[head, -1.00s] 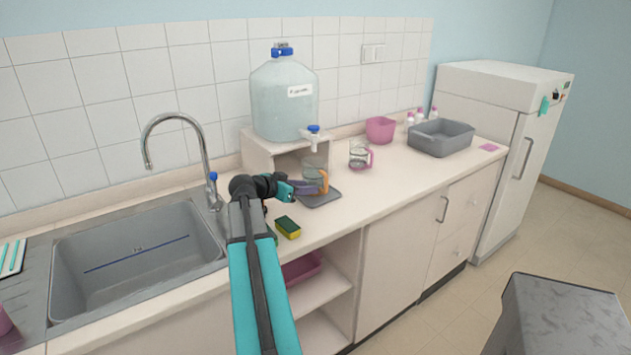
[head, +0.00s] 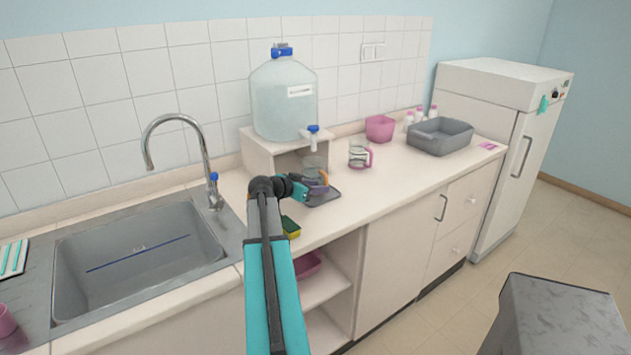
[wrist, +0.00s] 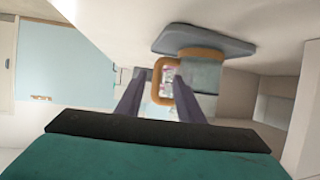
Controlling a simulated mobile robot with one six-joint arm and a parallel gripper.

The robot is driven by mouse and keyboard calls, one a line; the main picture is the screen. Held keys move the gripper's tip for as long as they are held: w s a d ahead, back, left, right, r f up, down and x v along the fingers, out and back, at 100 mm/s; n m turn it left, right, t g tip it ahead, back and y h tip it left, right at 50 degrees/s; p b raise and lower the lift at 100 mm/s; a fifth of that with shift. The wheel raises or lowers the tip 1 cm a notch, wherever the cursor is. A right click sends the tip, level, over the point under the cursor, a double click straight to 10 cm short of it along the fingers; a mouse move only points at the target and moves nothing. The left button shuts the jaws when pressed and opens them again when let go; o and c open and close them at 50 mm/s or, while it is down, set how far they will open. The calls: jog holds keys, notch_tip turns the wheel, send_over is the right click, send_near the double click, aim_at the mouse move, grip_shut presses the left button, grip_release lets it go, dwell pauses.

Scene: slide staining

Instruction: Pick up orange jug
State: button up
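The orange jug (head: 313,165) is a clear vessel with an orange handle, standing upright on a small grey tray (head: 326,198) below the tap of the big bottle. My gripper (head: 322,186) is in front of it and hides its lower part. In the wrist view, which looks upside down, the jug (wrist: 201,74) stands on the tray (wrist: 195,41) and its orange handle faces me. The two fingers of my gripper (wrist: 162,98) are apart, one on each side of the handle. I cannot tell whether either finger touches it.
A large water bottle (head: 284,105) stands on a white stand behind the jug. A pink-handled jug (head: 359,154) is to the right. A sponge (head: 291,228) lies near the counter edge, and the sink (head: 140,250) is at left. The counter right of the tray is mostly clear.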

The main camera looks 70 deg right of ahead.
jog(key=shift+p+x, duration=0.9)
jog(key=shift+x, duration=1.4)
jog(key=shift+s, duration=0.15)
grip_shut()
jog(key=shift+r, duration=0.1)
